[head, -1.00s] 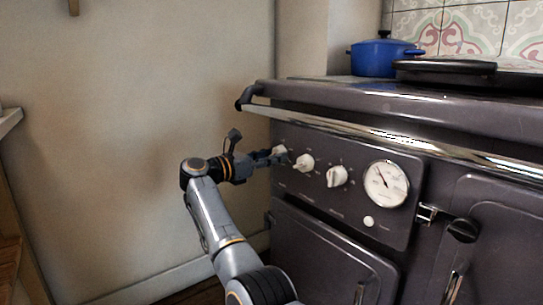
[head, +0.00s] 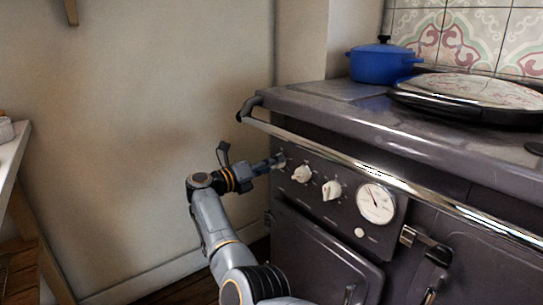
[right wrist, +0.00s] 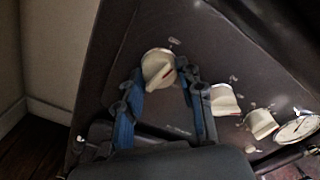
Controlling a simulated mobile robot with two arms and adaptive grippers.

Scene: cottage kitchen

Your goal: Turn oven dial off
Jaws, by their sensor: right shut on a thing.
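The oven (head: 350,116) is dark and stands at the right in the head view. Its front panel carries several cream dials in a row and a round white gauge (head: 376,203). My right gripper (head: 280,160) is at the leftmost dial and partly hides it. In the right wrist view that leftmost dial (right wrist: 157,67) sits between the fingertips of my right gripper (right wrist: 160,78), which is shut on it. The middle dial (head: 302,174) and the right dial (head: 331,190) are clear of the gripper. My left gripper is not in view.
A chrome rail (head: 370,165) runs along the oven front above the dials. A blue pot (head: 382,64) and a round hob lid (head: 470,95) are on top. A plain wall (head: 140,120) is at the left, with a wooden unit (head: 20,195) at the left edge.

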